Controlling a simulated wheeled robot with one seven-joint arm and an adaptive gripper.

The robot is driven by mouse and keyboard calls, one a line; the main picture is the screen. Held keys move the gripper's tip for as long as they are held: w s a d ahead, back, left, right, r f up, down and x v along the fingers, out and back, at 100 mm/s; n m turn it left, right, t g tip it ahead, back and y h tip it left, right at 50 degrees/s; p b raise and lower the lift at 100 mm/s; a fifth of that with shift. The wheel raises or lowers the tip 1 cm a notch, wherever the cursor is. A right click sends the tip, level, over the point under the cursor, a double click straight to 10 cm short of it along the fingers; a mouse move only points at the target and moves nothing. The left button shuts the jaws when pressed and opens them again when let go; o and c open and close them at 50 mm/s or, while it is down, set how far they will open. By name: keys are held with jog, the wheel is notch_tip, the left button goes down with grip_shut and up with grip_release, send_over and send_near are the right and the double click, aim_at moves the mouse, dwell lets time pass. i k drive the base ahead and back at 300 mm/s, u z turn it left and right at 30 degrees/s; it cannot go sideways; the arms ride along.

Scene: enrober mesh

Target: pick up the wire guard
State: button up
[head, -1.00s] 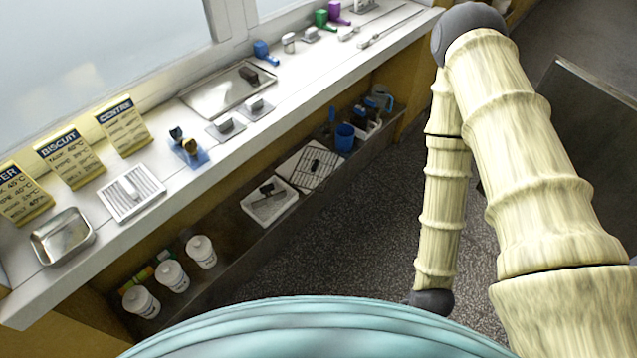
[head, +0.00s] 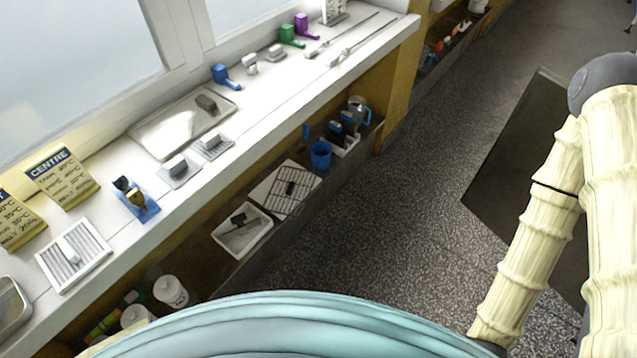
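A dark wire grid (head: 291,187), which looks like the wire guard, lies on a pale flat board or tray on the lower shelf under the counter. A small dark piece shows at its upper middle. A white slatted rack (head: 88,262) with a grey block on it lies on the counter at left; I cannot tell for sure which of the two is the guard. My arm crosses the right side of the head view, well apart from both. My gripper is out of view.
On the lower shelf, a white tray (head: 220,234) with dark tools stands beside the grid, and a blue cup (head: 320,157) behind it. White tubs (head: 171,291) stand nearer. The counter (head: 215,175) overhangs the shelf. The speckled floor (head: 400,235) is clear; a dark mat lies at right.

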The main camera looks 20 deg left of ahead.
aim_at(291, 186)
jog(key=u, duration=0.1)
jog(key=i, duration=0.9)
jog(key=u, duration=0.6)
